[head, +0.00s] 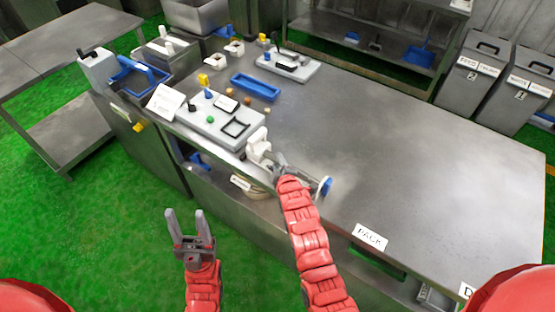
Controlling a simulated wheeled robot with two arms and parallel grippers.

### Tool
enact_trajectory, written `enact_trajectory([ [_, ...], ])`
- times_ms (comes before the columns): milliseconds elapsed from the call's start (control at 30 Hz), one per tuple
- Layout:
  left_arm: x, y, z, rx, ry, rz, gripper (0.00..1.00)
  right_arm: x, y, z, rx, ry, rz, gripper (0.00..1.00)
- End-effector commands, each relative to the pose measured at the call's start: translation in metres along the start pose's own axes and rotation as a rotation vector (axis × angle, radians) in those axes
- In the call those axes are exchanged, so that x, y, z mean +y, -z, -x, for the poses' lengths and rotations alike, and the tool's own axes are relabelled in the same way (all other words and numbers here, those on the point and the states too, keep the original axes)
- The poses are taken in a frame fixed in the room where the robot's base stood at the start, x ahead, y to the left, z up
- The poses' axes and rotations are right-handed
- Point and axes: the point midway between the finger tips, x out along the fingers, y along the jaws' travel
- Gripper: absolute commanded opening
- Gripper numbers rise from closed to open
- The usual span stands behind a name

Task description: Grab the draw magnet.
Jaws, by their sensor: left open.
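I cannot pick out the draw magnet for certain in the head view. A white piece (257,145) stands at the table's near edge, right of the grey tray. My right gripper (267,160) is at this white piece, its fingertips close against it. Whether they are closed on it I cannot tell. A blue and white round piece (325,187) shows just right of my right wrist, partly hidden by it. My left gripper (187,214) is open and empty, over the green floor in front of the table, well apart from the pieces on the table.
The grey tray (222,120) holds small coloured pieces and a black frame. A blue tray (255,86) lies behind it. A white card (165,102) stands at its left. The steel table (430,160) is clear on the right, with a PACK label (370,237) on the front edge.

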Motion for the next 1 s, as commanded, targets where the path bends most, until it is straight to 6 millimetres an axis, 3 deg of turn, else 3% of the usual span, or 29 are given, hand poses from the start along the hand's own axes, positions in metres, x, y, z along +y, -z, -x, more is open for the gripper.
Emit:
enact_trajectory([
  [267, 0.0, 0.0001, -0.0006, 0.0, 0.0, 0.0, 0.53, -0.001, -0.0001, -0.0022, 0.0, 0.001, 0.001, 0.39],
  [500, 0.0, 0.0001, -0.0006, 0.0, 0.0, 0.0, 0.53, -0.0011, 0.0, -0.002, 0.001, 0.001, 0.0, 0.0],
  [1000, 0.0, 0.0001, -0.0006, 0.0, 0.0, 0.0, 0.53, -0.0013, 0.0001, -0.0019, 0.001, 0.001, 0.0, 0.0],
])
